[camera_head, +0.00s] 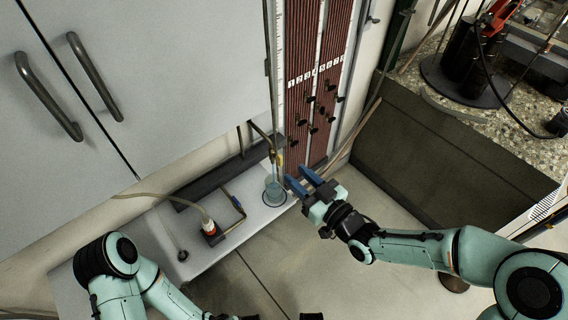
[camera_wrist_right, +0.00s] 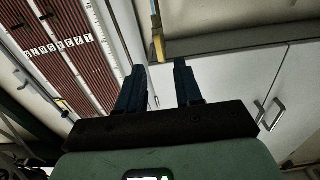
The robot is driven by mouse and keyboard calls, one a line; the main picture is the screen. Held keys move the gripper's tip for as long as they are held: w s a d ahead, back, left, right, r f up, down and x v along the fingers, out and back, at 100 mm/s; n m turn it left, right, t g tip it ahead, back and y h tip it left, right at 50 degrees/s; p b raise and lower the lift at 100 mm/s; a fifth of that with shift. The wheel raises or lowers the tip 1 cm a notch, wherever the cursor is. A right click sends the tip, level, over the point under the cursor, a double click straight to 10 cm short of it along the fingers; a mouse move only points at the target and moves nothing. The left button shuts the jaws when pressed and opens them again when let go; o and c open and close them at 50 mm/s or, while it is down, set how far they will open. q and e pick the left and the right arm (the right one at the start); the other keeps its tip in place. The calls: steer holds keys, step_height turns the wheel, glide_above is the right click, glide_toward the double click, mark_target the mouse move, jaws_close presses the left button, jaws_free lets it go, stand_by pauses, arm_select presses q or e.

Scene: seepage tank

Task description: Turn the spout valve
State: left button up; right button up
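The spout is a thin brass-coloured pipe (camera_head: 260,132) running down in front of the tank's tube panel. A small yellow piece, which looks like the spout valve (camera_head: 280,159), is at its lower end; a yellow piece also shows in the right wrist view (camera_wrist_right: 158,46), just beyond the fingertips. My right gripper (camera_head: 298,177) is open, its two blue fingers pointing towards the valve from the lower right. In the right wrist view (camera_wrist_right: 159,66) the gap between the fingers is empty. My left arm shows at lower left; its gripper is not clearly seen.
A clear beaker (camera_head: 274,194) stands on the white ledge (camera_head: 168,245) below the spout, close to my right fingers. A hose with a red-and-white fitting (camera_head: 208,227) is further left. Grey cabinet doors (camera_head: 150,70) fill the upper left. A numbered tube panel (camera_head: 318,80) rises behind.

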mark_target(282, 161)
steer(key=x, duration=0.6)
steer(key=shift+b, duration=0.35)
jaws_close()
